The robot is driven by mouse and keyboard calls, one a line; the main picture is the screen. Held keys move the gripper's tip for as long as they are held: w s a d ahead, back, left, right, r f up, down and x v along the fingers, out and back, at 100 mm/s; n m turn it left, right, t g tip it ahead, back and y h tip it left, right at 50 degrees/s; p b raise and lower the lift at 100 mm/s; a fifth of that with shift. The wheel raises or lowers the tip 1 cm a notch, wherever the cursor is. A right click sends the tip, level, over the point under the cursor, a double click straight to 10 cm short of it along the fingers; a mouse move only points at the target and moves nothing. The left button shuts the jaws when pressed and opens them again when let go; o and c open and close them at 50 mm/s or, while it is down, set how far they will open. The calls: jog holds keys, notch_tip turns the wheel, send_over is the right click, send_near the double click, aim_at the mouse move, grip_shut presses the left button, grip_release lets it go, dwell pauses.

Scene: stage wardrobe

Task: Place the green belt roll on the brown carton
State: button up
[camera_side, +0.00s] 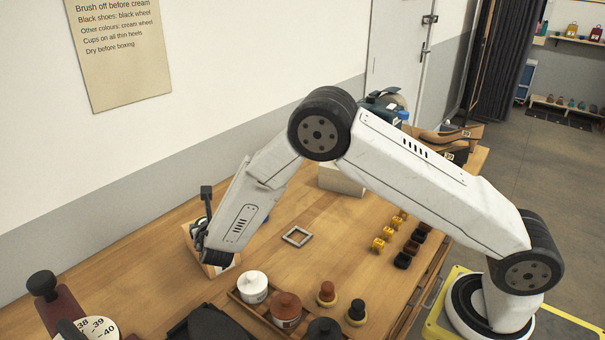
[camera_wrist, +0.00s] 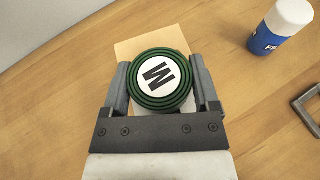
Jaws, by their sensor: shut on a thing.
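The green belt roll (camera_wrist: 187,91) is a flat coil with a white label marked W. In the wrist view it sits between the two fingers of my gripper (camera_wrist: 163,88), which is shut on its sides. A pale brown carton (camera_wrist: 152,44) shows under and beyond the roll. I cannot tell whether the roll touches it or hangs just above. In the side view my gripper (camera_side: 204,241) points down at the brown carton (camera_side: 188,236), and my arm hides the roll there.
A blue and white bottle (camera_wrist: 283,25) stands right of the carton in the wrist view. A grey square frame (camera_side: 297,236) lies on the wooden table. A tray with a white jar (camera_side: 253,287) stands in front. Several small yellow and dark blocks (camera_side: 403,259) stand at right.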

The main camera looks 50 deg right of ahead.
jog(key=shift+f, duration=0.1)
jog(key=o, duration=1.2)
jog(key=shift+c, duration=0.2)
jog(key=shift+s+a, duration=0.1)
jog(key=v, duration=1.2)
